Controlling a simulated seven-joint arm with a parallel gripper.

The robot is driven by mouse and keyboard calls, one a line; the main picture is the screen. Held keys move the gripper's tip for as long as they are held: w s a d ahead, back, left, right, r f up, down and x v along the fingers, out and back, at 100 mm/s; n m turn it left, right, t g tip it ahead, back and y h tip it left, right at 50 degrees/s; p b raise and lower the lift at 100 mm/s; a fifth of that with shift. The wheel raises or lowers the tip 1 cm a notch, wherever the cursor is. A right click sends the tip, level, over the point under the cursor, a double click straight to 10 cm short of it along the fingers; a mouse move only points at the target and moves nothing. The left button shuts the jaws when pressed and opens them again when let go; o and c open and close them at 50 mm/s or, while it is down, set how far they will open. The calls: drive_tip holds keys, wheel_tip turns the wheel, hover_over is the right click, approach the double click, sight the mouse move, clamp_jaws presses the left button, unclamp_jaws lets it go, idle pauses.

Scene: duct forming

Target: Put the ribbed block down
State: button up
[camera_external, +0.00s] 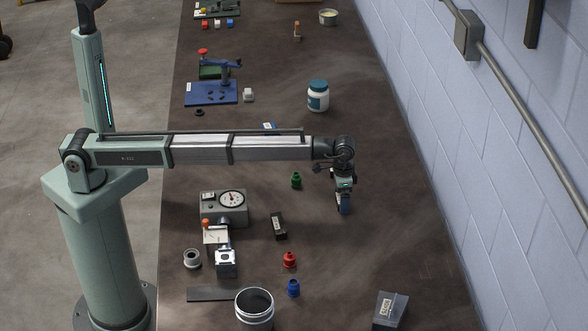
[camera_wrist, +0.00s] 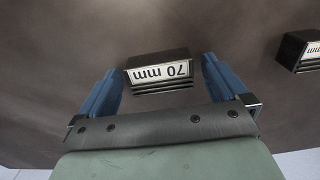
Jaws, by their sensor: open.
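The ribbed block (camera_wrist: 160,72) shows in the wrist view as a dark block with parallel ribs and a white "70 mm" label, upside down in the picture. It lies between the two blue fingers of my gripper (camera_external: 343,207), with a visible gap on each side. My gripper is open and points down over the right half of the bench in the external view. There I cannot make out this block at the fingers. Whether its underside touches the bench is hard to tell.
A second dark labelled block (camera_wrist: 307,52) shows at the wrist view's right edge. On the bench (camera_external: 390,200), a black block (camera_external: 278,226), a dial gauge (camera_external: 232,200) and red (camera_external: 289,260) and blue (camera_external: 293,288) fittings stand left. Another labelled block (camera_external: 390,311) lies near right. A wall runs along the right.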

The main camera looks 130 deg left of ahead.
wheel_tip(320, 180, up, 12)
idle(0.6)
